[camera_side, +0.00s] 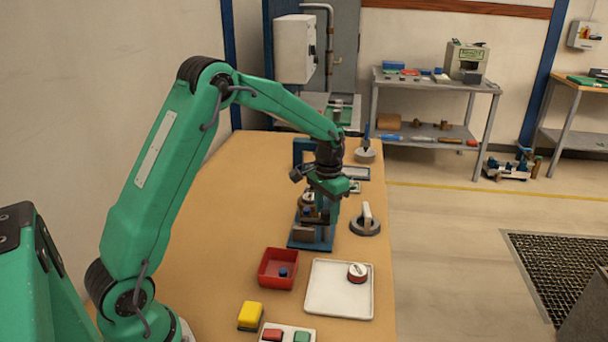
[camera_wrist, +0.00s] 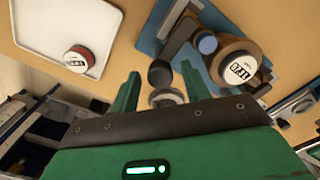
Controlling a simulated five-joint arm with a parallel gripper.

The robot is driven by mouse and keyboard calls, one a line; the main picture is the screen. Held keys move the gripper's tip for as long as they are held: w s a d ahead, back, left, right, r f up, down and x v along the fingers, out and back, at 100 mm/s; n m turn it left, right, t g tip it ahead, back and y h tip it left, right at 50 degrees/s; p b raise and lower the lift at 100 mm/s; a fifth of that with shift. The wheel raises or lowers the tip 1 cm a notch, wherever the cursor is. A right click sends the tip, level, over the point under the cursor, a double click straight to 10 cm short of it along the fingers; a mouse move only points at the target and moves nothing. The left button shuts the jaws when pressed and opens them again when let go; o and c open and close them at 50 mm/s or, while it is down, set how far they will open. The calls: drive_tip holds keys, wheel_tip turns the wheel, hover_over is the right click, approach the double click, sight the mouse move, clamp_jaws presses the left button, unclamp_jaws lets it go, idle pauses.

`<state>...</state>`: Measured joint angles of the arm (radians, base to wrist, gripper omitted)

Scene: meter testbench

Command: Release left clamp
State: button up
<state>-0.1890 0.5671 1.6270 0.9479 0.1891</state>
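My gripper (camera_wrist: 160,80) is open. Its two green fingers stand apart in the wrist view, with no held object visible between them. In the side view my gripper (camera_side: 326,196) hangs over the blue fixture (camera_side: 312,246), partly hiding it. The fixture (camera_wrist: 182,45) carries a round meter (camera_wrist: 238,68) with a white dial and a blue cap (camera_wrist: 207,43). A dark round knob (camera_wrist: 160,73) shows between the fingers, apart from both. I cannot tell for sure which part is the left clamp.
A white tray (camera_side: 322,305) holds a red-rimmed meter (camera_side: 357,272). A red bin (camera_side: 264,280) holds a blue piece (camera_side: 283,271). A grey round base with a white upright handle (camera_side: 366,218) stands right of the fixture.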

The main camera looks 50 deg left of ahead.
drive_tip(key=c, duration=0.8)
drive_tip(key=shift+n, duration=0.4)
drive_tip(key=n, duration=0.8)
drive_tip(key=shift+r, duration=0.1)
drive_tip(key=n, duration=0.9)
